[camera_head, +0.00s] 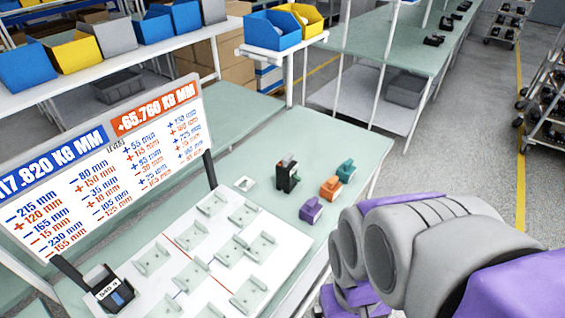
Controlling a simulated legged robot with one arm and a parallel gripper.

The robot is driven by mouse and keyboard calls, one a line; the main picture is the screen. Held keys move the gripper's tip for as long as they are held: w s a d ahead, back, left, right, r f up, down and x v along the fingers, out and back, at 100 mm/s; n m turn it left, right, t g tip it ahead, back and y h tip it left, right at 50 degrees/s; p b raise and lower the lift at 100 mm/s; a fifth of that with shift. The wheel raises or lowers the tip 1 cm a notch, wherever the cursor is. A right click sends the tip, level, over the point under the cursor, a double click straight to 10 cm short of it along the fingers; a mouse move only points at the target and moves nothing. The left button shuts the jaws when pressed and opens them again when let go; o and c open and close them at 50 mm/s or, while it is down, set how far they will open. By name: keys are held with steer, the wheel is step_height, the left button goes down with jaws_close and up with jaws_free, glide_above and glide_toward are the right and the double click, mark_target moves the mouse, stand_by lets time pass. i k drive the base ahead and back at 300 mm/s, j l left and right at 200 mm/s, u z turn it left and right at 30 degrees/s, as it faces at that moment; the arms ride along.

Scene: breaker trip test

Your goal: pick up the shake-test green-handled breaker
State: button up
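A black breaker (287,177) stands upright on the pale green table (345,140). It has a small reddish and pale part on top and what may be a small green patch; its handle colour is too small to tell for sure. A purple block-shaped item (311,210), an orange one (330,188) and a teal one (346,171) stand to its right. My grey and purple arm links fill the lower right, but my gripper is not in view.
A white board (165,262) with several pale green holders lies left of the breaker. A sign board (100,165) with numbers stands behind it. A black device (112,290) sits at lower left. A small white square piece (244,184) lies near the breaker.

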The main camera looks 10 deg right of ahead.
mark_target(287, 177)
steer(key=i+l+u, duration=0.1)
steer(key=l, duration=0.25)
steer(key=i+l+u, duration=0.1)
steer(key=i+l, duration=0.4)
steer(key=l, duration=0.25)
steer(key=i+l+u, duration=0.15)
steer(key=l, duration=0.25)
steer(key=i, duration=0.05)
